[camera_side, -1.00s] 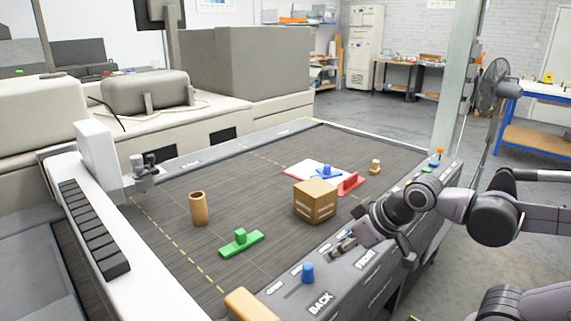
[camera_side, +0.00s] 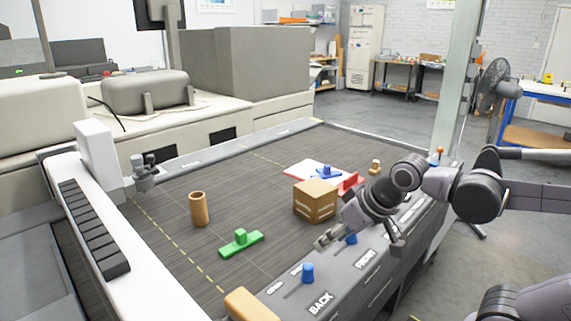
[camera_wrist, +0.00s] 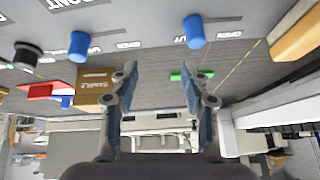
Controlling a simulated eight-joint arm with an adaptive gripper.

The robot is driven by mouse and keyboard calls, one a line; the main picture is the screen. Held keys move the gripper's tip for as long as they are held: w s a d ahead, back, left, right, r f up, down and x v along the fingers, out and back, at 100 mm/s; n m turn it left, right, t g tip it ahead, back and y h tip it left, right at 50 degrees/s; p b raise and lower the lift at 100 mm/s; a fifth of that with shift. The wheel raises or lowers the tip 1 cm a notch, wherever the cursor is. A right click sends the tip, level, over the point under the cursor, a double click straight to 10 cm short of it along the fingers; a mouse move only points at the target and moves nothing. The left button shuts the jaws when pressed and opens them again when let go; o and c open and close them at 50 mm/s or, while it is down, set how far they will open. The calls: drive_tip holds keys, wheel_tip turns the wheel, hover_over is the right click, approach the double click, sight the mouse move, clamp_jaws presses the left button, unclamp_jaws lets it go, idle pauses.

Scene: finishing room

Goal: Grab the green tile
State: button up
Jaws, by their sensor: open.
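The green tile (camera_side: 240,248), a flat green bar with a raised grip on top, lies on the dark wood-look bed near its front. It also shows in the wrist view (camera_wrist: 179,76), partly hidden behind the right finger. My gripper (camera_side: 322,241) is open and empty above the front panel, to the right of the tile and apart from it. In the wrist view my gripper's fingers (camera_wrist: 160,84) stand wide apart with nothing between them.
A cardboard box (camera_side: 315,202) stands close behind my gripper. A red piece (camera_side: 350,181) and a blue piece (camera_side: 326,172) are beyond it. A tan cylinder (camera_side: 199,209) stands left of the tile. A blue knob (camera_side: 307,273) sticks up from the front panel. The bed around the tile is clear.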

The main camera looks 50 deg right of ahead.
drive_tip(key=w+a+r+m+g, duration=0.3)
drive_tip(key=w+r+m, duration=0.4)
drive_tip(key=w, duration=0.5)
drive_tip(key=m+g, duration=0.4)
drive_tip(key=m, duration=0.6)
hover_over(240, 231)
wheel_tip(240, 231, down, 3)
drive_tip(key=shift+w+d+f, duration=0.1)
drive_tip(key=shift+w+f, duration=0.05)
drive_tip(key=shift+f, duration=0.2)
wheel_tip(240, 231, down, 5)
drive_tip(key=shift+r, duration=0.15)
drive_tip(key=shift+s+f, duration=0.15)
drive_tip(key=shift+f, duration=1.2)
drive_tip(key=shift+s+f, duration=0.1)
drive_tip(key=shift+f, duration=1.2)
clamp_jaws()
